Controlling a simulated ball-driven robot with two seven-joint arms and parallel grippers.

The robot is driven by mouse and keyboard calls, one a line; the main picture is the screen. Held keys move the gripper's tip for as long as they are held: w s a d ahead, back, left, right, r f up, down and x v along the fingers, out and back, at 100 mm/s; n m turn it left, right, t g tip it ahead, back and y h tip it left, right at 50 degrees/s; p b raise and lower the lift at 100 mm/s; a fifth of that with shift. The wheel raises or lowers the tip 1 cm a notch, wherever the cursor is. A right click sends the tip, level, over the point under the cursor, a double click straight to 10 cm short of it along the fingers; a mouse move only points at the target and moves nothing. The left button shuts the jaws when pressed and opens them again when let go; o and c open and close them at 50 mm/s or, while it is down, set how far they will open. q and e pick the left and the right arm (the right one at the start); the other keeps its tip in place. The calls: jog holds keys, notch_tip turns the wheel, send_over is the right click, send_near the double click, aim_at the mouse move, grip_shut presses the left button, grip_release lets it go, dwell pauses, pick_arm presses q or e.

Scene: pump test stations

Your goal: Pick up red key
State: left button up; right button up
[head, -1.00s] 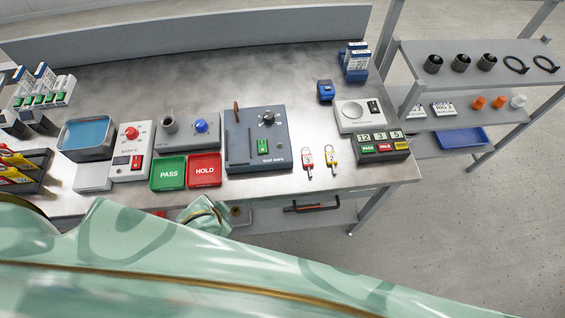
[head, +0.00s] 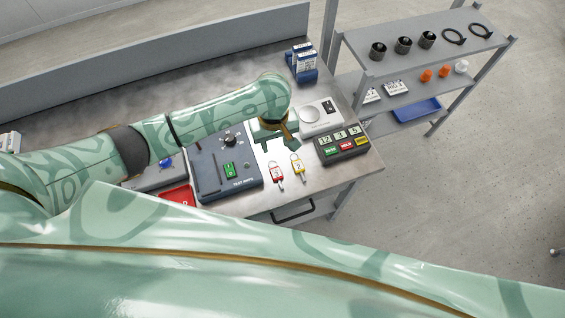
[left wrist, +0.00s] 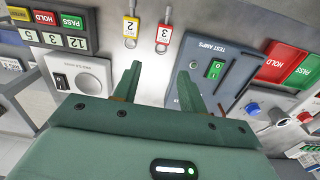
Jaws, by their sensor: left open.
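The red key (head: 277,171) has a red tag and a silver shackle. It lies flat on the steel bench, just right of the test amps box. It also shows in the left wrist view (left wrist: 164,36), beyond my fingertips. A yellow key (head: 297,165) lies beside it, to its right in the head view, and also shows in the left wrist view (left wrist: 130,30). My left gripper (head: 280,145) is over the bench behind the keys and touches neither. In the left wrist view its two fingers (left wrist: 160,78) are apart with nothing between them. My right gripper is out of view.
The grey test amps box (head: 228,172) stands left of the keys. A white scale (head: 320,117) and a button panel (head: 343,144) stand to the right. Blue-and-white boxes (head: 301,63) stand at the back. The bench's front edge is close to the keys.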

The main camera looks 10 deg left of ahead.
pick_arm(q)
jog(key=b, duration=0.5)
send_over(276, 171)
jog(key=f, duration=0.9)
jog(key=shift+w+f, duration=0.25)
jog(key=shift+f, duration=0.15)
jog(key=shift+s+f+b, duration=0.1)
jog(key=shift+f+b, duration=0.45)
jog(key=shift+f, duration=0.15)
notch_tip(276, 171, down, 5)
jog(key=b, duration=0.2)
jog(key=shift+s+a+r+b, duration=0.1)
jog(key=shift+s+b, duration=0.05)
jog(key=shift+b, duration=0.25)
jog(key=shift+r, duration=0.15)
jog(key=c, duration=0.7)
